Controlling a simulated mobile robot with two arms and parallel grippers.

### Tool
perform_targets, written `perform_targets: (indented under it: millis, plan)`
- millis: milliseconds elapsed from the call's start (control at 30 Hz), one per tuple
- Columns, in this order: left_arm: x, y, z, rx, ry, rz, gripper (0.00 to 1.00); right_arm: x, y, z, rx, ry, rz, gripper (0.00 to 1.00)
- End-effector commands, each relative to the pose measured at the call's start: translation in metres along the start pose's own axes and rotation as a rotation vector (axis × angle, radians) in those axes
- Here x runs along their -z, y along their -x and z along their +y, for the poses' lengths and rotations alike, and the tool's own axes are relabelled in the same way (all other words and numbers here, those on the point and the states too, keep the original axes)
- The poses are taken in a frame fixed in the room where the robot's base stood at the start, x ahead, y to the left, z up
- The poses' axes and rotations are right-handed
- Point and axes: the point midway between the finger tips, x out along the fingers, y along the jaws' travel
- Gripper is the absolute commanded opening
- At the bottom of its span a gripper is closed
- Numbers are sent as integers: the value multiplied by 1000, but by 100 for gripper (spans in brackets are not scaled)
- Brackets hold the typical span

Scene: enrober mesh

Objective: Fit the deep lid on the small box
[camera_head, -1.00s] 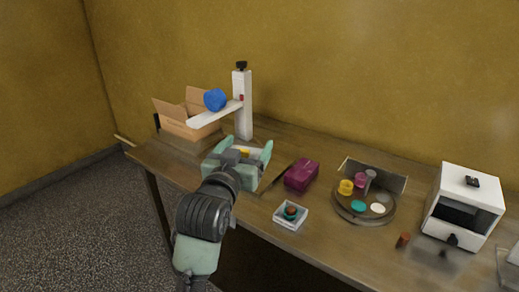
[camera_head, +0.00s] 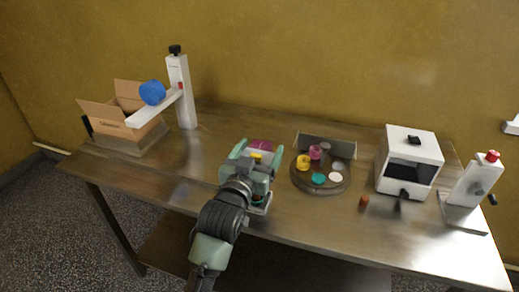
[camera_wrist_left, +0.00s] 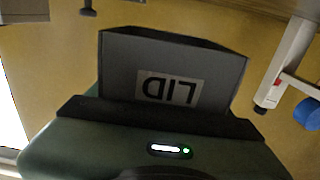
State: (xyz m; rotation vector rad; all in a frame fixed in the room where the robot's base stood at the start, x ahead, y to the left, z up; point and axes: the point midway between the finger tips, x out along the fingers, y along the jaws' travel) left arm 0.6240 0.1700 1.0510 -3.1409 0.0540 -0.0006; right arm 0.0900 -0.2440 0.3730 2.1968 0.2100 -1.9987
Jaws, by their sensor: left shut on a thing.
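My left gripper (camera_head: 252,160) is shut on the grey deep lid (camera_wrist_left: 125,72). The left wrist view shows the lid's face with an upside-down "LID" label. A small open white box (camera_head: 262,209) sits near the table's front edge, mostly hidden behind the gripper, with a dark round thing inside. The gripper appears above it; the height between them cannot be told. My right gripper is not in view.
A purple box (camera_head: 261,145) lies just behind the gripper. A round turntable (camera_head: 318,185) with coloured pieces stands to the right, then a white machine (camera_head: 410,150) and a white lever stand (camera_head: 465,190). A cardboard box (camera_head: 110,115) and white post (camera_head: 180,92) stand left.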

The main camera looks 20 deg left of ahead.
Motion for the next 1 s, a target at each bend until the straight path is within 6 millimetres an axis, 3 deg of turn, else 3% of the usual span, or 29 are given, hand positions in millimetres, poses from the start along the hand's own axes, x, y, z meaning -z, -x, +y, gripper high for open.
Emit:
perform_targets:
  millis: [33, 300, 600, 1000]
  plan:
    - [-10, 0, 0, 0, 0, 1, 41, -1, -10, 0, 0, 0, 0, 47]
    - [-35, 0, 0, 0, 0, 1, 41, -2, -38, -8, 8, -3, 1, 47]
    - [-51, 0, 0, 0, 0, 0, 41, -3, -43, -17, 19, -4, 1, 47]
    - [-51, 0, 0, 0, 0, 0, 41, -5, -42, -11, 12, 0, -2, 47]
